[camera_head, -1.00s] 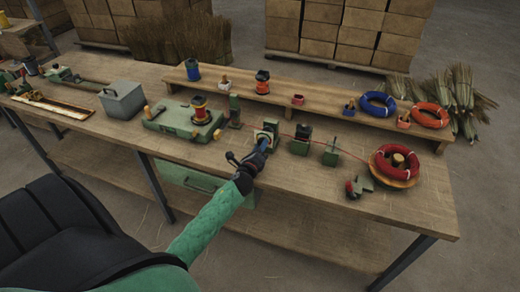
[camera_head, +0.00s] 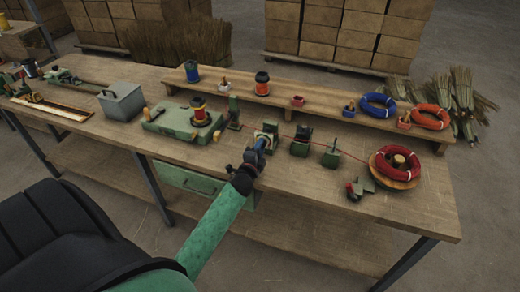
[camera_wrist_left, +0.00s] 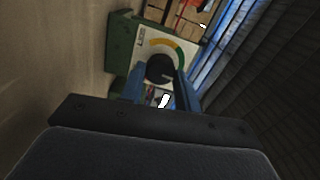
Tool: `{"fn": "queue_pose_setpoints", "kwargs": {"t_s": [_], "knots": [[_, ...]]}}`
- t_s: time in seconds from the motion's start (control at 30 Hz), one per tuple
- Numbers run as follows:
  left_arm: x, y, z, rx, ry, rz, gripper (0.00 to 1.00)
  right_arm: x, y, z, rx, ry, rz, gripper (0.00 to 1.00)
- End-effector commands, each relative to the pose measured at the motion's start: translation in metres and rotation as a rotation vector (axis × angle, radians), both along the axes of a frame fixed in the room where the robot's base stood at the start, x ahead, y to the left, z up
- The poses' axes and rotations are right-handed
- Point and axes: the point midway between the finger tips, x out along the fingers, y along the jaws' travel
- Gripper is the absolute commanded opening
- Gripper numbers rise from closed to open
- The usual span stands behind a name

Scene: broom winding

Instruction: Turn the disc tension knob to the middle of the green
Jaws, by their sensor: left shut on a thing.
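The disc tension unit (camera_head: 270,129) is a small green block on the bench with the red cord running by it. In the left wrist view its white dial plate (camera_wrist_left: 142,57) carries a coloured arc (camera_wrist_left: 165,43), yellow to orange on the left and top and green on the right. The black round knob (camera_wrist_left: 160,69) sits below the arc. My left gripper (camera_head: 262,143) has its blue fingers on either side of the knob, shut on it. Where the knob's pointer stands is too dark and small to read. My right gripper is out of view.
A red cord coil (camera_head: 397,164) lies on a round wooden stand at the right. Small green guides (camera_head: 331,154) stand between it and the unit. A green winding machine (camera_head: 183,121) and a grey box (camera_head: 121,100) stand to the left.

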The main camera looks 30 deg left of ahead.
Motion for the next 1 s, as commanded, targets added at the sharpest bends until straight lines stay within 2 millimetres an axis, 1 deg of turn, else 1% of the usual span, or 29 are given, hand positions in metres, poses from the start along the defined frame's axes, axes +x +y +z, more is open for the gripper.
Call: {"fn": "queue_pose_setpoints", "kwargs": {"t_s": [0.03, 0.17, 0.7, 0.73, 0.8, 0.83, 1.0], "knots": [[-0.0001, 0.0007, -0.0002, -0.016, -0.004, 0.001, 0.09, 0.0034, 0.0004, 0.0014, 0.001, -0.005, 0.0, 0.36], [-0.0001, 0.0007, -0.0002, -0.05, -0.012, 0.001, 0.09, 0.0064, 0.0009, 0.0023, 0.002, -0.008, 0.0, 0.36], [-0.0003, 0.0007, -0.0003, -0.071, -0.017, 0.001, 0.09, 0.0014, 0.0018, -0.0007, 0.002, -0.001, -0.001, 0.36], [-0.0003, 0.0007, -0.0004, -0.071, -0.016, 0.001, 0.38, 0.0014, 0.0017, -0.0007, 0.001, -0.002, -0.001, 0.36], [-0.0003, 0.0006, -0.0003, -0.071, -0.017, 0.001, 0.52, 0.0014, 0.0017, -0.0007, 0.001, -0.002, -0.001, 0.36], [-0.0002, 0.0005, -0.0003, -0.071, -0.017, 0.001, 0.54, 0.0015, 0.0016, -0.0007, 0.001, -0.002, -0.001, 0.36], [-0.0002, 0.0003, -0.0001, -0.071, -0.017, 0.0, 0.54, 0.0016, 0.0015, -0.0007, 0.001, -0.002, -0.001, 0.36]]}}
